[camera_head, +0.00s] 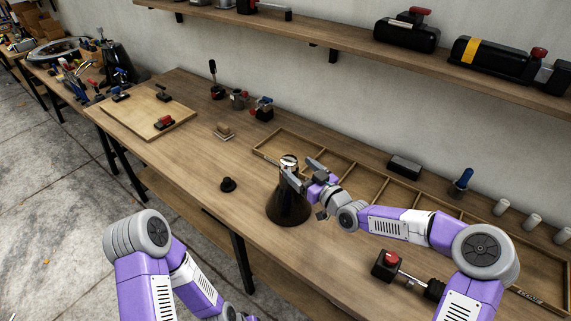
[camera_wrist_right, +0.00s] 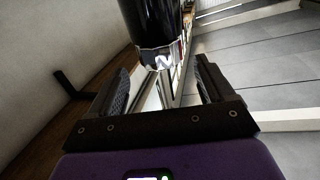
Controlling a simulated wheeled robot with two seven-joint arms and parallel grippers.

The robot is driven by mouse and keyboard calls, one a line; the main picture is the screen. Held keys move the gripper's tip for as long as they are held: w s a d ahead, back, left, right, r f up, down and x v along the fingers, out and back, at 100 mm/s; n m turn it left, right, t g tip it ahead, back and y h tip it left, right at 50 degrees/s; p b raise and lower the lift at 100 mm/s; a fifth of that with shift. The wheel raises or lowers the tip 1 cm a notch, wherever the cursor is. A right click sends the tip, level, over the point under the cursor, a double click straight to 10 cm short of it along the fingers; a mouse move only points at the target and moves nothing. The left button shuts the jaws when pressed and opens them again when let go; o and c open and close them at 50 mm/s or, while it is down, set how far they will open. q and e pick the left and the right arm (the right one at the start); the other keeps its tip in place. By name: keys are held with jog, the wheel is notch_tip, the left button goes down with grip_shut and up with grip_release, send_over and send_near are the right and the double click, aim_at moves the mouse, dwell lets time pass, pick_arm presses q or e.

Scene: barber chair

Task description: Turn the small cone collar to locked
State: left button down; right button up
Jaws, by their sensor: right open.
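A dark cone (camera_head: 290,208) stands upright on the workbench, with a small silver collar (camera_head: 289,161) at its narrow top. My right gripper (camera_head: 300,173) is at the collar's height, reaching in from the right, with its fingers close to the collar. In the right wrist view, the open fingers (camera_wrist_right: 163,78) are spread apart, and a shiny silver band (camera_wrist_right: 160,58) below a black cylinder shows in line with the gap. I cannot tell whether a finger touches it. The collar's locked mark is too small to make out. My left arm shows at bottom left, but its gripper is out of frame.
A shallow compartment tray (camera_head: 345,164) lies behind and right of the cone. A red-knobbed tool (camera_head: 388,263) lies at front right. A wooden board (camera_head: 135,112) with clamps is at far left. A wall shelf (camera_head: 400,60) hangs above.

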aim_at(284, 157)
jog(key=shift+w+a, duration=0.2)
jog(key=shift+a, duration=0.15)
jog(key=x, duration=0.6)
jog(key=shift+w+a+f, duration=0.1)
jog(key=shift+w+a, duration=0.1)
jog(key=shift+w, duration=0.1)
